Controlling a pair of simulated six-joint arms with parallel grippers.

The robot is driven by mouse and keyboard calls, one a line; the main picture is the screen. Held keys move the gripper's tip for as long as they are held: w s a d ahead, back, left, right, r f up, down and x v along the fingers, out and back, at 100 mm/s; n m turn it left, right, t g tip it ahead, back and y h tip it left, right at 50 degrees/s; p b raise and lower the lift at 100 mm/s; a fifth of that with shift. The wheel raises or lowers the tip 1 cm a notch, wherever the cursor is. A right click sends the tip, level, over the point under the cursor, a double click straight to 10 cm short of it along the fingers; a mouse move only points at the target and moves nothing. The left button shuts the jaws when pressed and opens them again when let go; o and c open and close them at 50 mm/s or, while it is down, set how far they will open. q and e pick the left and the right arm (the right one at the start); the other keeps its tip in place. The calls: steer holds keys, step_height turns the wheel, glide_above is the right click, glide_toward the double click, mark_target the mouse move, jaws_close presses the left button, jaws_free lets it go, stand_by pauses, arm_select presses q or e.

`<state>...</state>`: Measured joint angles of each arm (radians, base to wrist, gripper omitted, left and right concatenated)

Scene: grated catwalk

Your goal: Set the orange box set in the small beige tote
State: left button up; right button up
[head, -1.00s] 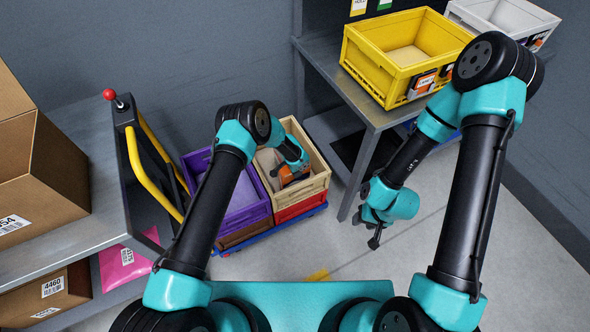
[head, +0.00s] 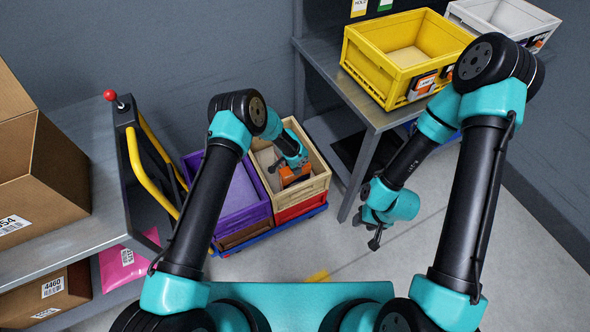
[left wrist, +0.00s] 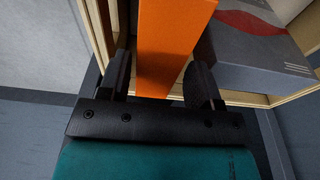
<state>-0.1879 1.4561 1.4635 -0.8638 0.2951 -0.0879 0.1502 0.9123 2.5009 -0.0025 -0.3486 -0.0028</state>
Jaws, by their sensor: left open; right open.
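The orange box set (head: 294,176) is inside the small beige tote (head: 308,194), toward its right side. It also shows in the left wrist view as an orange block (left wrist: 172,40). My left gripper (head: 281,167) is over the tote; in the left wrist view its two fingers (left wrist: 160,82) are spread on either side of the orange block's near end. I cannot tell whether they touch it. The left gripper and arm partly hide the box set in the head view. My right gripper (head: 374,238) hangs open and empty above the floor, right of the tote.
A purple tote (head: 240,215) stands directly left of the beige one, with a red tote (head: 300,209) beneath the beige one. A grey box (left wrist: 255,50) lies beside the orange block. A yellow tote (head: 375,75) stands on the bench; yellow-handled equipment (head: 140,170) stands at left.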

arm_select(q)
steer(key=r, duration=0.5)
steer(key=a+r, duration=0.1)
steer(key=r, duration=0.2)
steer(key=shift+s, duration=0.3)
steer(key=s+a+r+n+h, duration=0.1)
steer(key=s+a+r+n, duration=0.2)
steer(key=s+a+n, duration=0.4)
steer(key=s+a+r+n+h, duration=0.1)
steer(key=s+a+r+n, duration=0.2)
steer(key=s+a+n, duration=0.4)
steer(key=s+a, duration=0.3)
steer(key=s, duration=0.5)
steer(key=s+a, duration=0.4)
steer(key=s, duration=0.5)
steer(key=shift+s+r, duration=0.1)
